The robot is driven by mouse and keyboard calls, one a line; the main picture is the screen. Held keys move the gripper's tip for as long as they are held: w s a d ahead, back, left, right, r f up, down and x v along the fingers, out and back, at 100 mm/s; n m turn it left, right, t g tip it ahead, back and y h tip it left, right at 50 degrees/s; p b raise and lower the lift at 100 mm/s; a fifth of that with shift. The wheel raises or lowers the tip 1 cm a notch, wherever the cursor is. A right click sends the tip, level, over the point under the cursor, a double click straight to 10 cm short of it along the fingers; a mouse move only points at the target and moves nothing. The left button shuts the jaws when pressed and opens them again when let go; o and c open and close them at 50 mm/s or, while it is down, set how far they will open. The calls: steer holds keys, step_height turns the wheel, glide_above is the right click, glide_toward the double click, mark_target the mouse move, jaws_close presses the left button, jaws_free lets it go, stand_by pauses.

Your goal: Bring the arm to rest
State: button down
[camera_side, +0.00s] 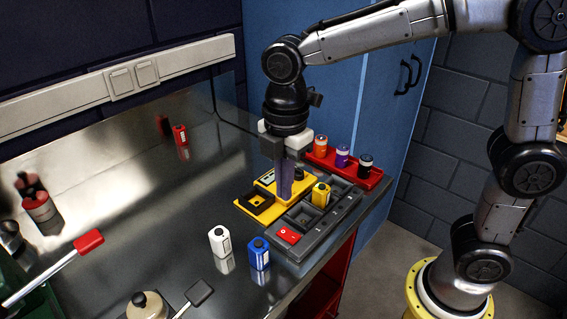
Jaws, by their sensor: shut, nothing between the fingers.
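My gripper (284,193) points straight down, with its fingers together and nothing held between them. It is low over the bench, in front of or just above a yellow tray-like unit (249,209) with a black square part. Whether the fingertips touch the unit cannot be told from this view. My arm reaches in from the right and bends down at the wrist.
A grey compartment holder (309,238) holds a yellow battery (321,194). A red tray (366,180) carries several small batteries. A white battery (220,241) and a blue one (259,253) stand on the metal bench (140,190). A red-headed tool (88,241) lies left.

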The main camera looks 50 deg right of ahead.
steer(key=s+d+r+m+t, duration=0.3)
steer(key=s+d+r+m, duration=0.1)
steer(key=s+d+r, duration=0.4)
steer(key=s+d+f+m+t, duration=0.2)
steer(key=s+d+f+m, duration=0.3)
steer(key=m, duration=0.9)
steer(key=shift+s+d+f, duration=0.4)
steer(key=shift+s+f, duration=0.2)
steer(key=shift+s, duration=0.55)
